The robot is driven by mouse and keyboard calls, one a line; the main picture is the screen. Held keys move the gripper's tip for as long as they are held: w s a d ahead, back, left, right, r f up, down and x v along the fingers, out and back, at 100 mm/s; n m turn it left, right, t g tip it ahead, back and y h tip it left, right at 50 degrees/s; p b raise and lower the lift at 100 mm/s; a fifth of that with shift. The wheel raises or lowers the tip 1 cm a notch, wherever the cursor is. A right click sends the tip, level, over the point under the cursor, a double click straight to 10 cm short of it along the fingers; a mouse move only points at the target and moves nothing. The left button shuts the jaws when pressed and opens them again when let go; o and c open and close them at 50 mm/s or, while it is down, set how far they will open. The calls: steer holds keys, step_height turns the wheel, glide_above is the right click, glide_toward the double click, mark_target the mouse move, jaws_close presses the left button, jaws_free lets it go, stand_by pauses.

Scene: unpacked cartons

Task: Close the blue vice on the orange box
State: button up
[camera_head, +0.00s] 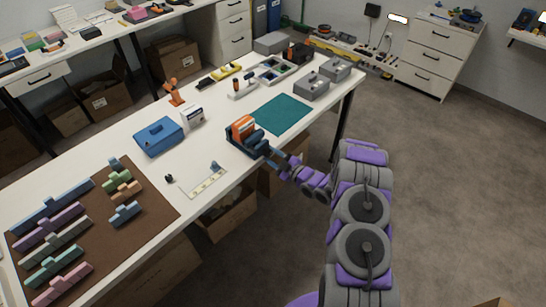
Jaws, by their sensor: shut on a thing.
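The blue vice (238,147) stands near the front edge of the white table, right of the middle. The orange box (243,127) sits upright in it, between its jaws, with a pale band on its side. Whether both jaws touch the box is too small to tell. My gripper (272,156) is at the right end of the vice, at its handle side, and is shut there. My fingertips and the handle are small and partly hidden by my own wrist.
Grey boxes (312,87) stand at the right end. A brown mat (150,196) with several coloured blocks lies at front left.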

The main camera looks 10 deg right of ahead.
steer(key=shift+c, duration=1)
